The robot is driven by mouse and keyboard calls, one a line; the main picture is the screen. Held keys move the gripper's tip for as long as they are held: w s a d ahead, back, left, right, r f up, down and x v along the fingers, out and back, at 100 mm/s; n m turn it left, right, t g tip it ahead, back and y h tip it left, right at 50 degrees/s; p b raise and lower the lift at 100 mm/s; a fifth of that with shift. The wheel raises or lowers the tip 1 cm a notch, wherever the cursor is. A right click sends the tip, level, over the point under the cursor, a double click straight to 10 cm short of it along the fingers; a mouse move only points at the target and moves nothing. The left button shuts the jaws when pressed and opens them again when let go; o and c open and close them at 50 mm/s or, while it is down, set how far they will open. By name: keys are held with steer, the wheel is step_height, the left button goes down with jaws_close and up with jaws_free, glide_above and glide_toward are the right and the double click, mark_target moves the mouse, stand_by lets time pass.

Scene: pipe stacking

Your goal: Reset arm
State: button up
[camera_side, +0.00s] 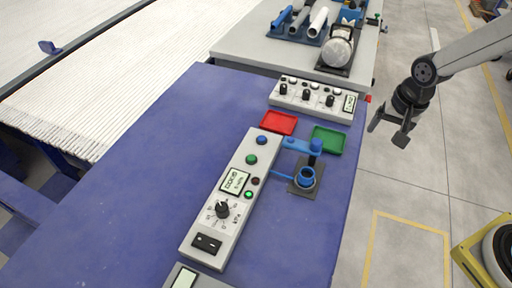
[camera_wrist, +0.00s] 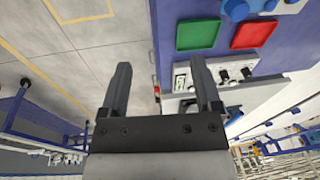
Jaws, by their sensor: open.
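My gripper (camera_side: 390,126) hangs at the right in the side view, off the right edge of the blue table (camera_side: 130,180) and above the grey floor. In the wrist view its two dark fingers (camera_wrist: 162,92) are spread apart with nothing between them. The gripper is open and touches nothing. In the wrist view, a green tray (camera_wrist: 198,35) and a red tray (camera_wrist: 253,35) lie on the table beyond the fingers.
A blue fixture (camera_side: 306,176), a control panel (camera_side: 232,195) and a second panel (camera_side: 312,98) stand on the table. Pipes (camera_side: 318,20) lie in a rack on the grey table behind. A yellow-edged machine (camera_side: 490,250) is at lower right. Floor under the gripper is clear.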

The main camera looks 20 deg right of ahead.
steer(key=s+d+n, duration=0.2)
steer(key=s+n, duration=0.3)
steer(key=n, duration=0.3)
steer(key=shift+s+r+t, duration=0.15)
steer(key=shift+s+t, duration=0.15)
steer(key=shift+s, duration=0.1)
